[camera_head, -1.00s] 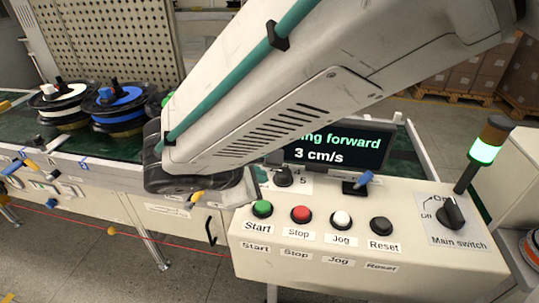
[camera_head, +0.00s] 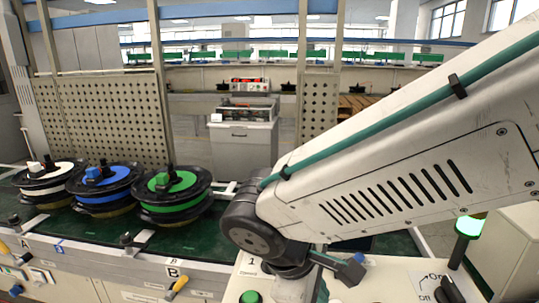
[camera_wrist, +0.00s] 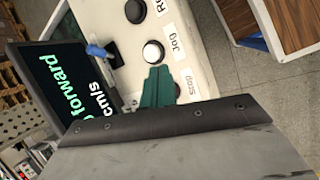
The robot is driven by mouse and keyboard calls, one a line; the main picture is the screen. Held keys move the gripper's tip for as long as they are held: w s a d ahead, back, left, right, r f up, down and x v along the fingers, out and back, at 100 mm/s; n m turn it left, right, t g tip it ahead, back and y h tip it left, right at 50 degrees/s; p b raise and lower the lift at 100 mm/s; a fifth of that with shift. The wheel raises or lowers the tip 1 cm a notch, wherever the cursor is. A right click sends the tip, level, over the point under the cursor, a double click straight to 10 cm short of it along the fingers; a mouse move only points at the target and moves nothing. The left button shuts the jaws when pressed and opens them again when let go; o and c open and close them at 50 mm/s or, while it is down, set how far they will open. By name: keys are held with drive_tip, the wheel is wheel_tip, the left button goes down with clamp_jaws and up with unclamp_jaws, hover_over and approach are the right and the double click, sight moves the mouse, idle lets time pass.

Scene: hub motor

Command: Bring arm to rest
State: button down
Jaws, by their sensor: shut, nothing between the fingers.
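My arm reaches in from the right in the head view, and its dark elbow joint hangs over the control panel (camera_head: 400,283). In the wrist view my gripper (camera_wrist: 158,85) shows as teal fingers, closed together with nothing between them. It is in front of the panel, close to the white Jog button (camera_wrist: 153,52) and the Stop label. I cannot tell the height of the fingertips above the panel.
The screen (camera_wrist: 65,85) shows green and white text, partly "forward". Three reels, white (camera_head: 45,186), blue (camera_head: 103,185) and green (camera_head: 172,190), stand on the conveyor (camera_head: 105,228) at left. A signal lamp (camera_head: 469,226) glows green at right. A black button (camera_wrist: 134,11) is beside Jog.

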drive_tip(key=s+d+r+m+y, duration=0.2)
drive_tip(key=s+d+m, duration=0.2)
drive_tip(key=d, duration=0.5)
drive_tip(key=s+d+r+m+y, duration=0.3)
drive_tip(key=s+d+m, duration=0.1)
drive_tip(key=d+m, duration=0.5)
drive_tip(key=shift+d+r+g, duration=0.35)
drive_tip(key=shift+g, duration=0.05)
drive_tip(key=shift+s, duration=0.1)
